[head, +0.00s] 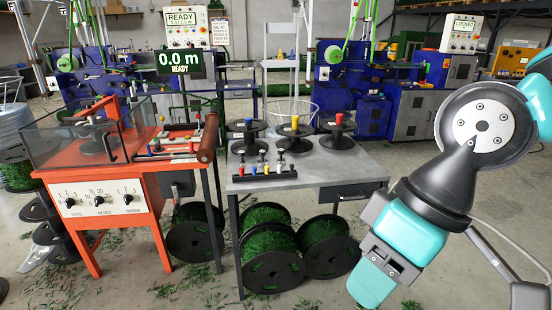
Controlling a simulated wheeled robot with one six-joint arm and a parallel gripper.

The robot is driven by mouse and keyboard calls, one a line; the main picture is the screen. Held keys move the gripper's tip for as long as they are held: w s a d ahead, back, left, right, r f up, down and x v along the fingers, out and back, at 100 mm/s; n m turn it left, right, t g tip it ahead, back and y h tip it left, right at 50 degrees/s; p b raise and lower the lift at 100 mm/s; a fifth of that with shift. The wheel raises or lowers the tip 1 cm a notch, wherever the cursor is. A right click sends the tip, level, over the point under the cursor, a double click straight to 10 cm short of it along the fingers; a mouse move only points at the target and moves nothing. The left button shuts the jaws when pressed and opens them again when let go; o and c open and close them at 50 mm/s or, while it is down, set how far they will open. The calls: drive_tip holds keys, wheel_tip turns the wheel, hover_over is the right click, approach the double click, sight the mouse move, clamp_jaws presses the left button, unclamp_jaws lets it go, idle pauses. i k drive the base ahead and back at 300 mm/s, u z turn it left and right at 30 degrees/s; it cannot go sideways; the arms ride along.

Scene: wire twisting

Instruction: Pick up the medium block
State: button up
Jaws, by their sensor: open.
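A grey table (345,168) stands in the middle of the head view. Near its front edge is a low row of small coloured pieces (262,170) with dark fittings. I cannot tell which piece is the medium block. My teal and black arm fills the right side, right of the table. The fingertips of my gripper cannot be made out.
An orange machine (105,200) with knobs and a clear cover stands left of the table. Large spools of green wire (272,260) stand under the table. Blue machines (350,95) are behind. Green scraps litter the floor.

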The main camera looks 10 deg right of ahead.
sight(281, 161)
drive_tip(key=u, duration=0.35)
drive_tip(key=i, duration=2.35)
drive_tip(key=u, duration=0.15)
